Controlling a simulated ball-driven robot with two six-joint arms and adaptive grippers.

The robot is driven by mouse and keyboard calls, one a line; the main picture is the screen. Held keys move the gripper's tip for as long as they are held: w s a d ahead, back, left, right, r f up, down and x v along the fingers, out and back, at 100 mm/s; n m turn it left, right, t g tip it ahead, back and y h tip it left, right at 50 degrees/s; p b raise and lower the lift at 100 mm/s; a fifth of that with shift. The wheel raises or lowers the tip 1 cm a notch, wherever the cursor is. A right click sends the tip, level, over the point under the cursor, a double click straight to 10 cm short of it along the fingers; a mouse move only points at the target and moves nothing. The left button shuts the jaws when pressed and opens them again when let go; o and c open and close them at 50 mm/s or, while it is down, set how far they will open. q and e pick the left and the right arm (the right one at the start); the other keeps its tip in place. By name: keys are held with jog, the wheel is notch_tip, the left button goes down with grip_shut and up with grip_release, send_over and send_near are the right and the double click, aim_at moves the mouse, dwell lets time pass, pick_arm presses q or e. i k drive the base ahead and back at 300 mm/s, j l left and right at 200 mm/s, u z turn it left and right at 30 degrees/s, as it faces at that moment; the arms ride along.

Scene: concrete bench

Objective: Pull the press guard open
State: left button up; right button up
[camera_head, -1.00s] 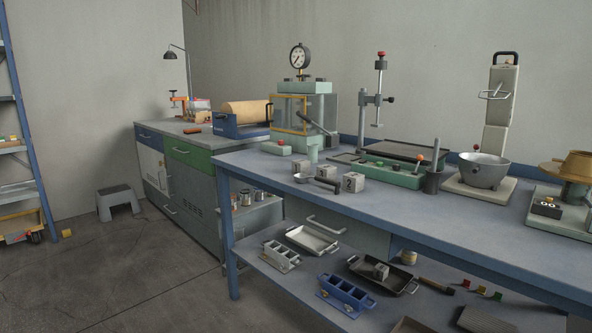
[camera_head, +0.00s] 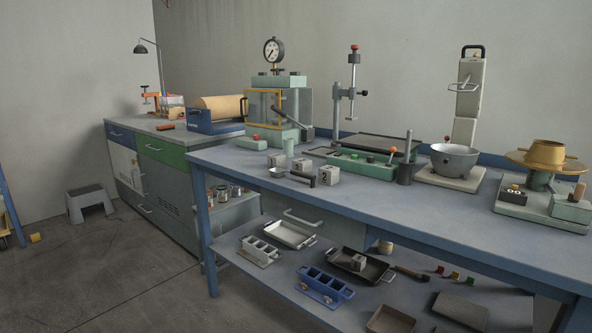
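The press (camera_head: 298,104) is a pale green machine at the far left end of the blue bench, with a round dial gauge (camera_head: 274,50) on top. Its guard (camera_head: 264,109) is a clear pane in a yellow frame on the press's front. The guard appears closed against the press. A small dark handle (camera_head: 243,107) shows at the guard's left edge. Neither of my grippers is in view.
Near the press stand grey numbered blocks (camera_head: 328,175) and a ladle (camera_head: 290,175). A drill-like stand (camera_head: 352,90), a bowl on a scale (camera_head: 454,160) and a turntable (camera_head: 545,155) line the bench. The bench's front strip is clear, as is the floor before it.

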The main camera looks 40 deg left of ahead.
aim_at(245, 116)
jog(key=u, duration=1.45)
jog(key=i+j, duration=0.55)
jog(key=i, duration=0.1)
